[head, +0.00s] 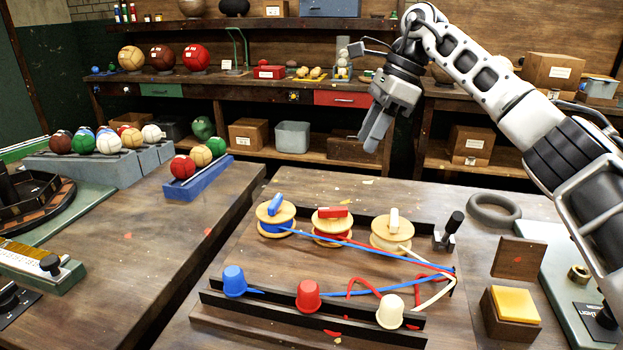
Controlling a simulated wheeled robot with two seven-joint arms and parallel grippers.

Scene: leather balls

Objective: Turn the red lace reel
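The red lace reel (331,228) is the middle one of three wooden reels on a board. A red handle (335,212) lies across its top. A red lace runs from it to the right, and slack red loops (362,287) lie near the front rail. A red cup (308,296) stands on that rail. My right gripper (375,138) hangs in the air above and behind the reels, pointing down, apart from everything on the board. Its fingers show at an angle that hides whether there is a gap. My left gripper is out of view.
The blue-lace reel (275,218) stands left of the red one and the cream-lace reel (391,234) right. A black-knobbed post (448,232) and a dark ring (494,209) stand further right. A yellow block (514,304) is at front right. Bare table lies left of the board.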

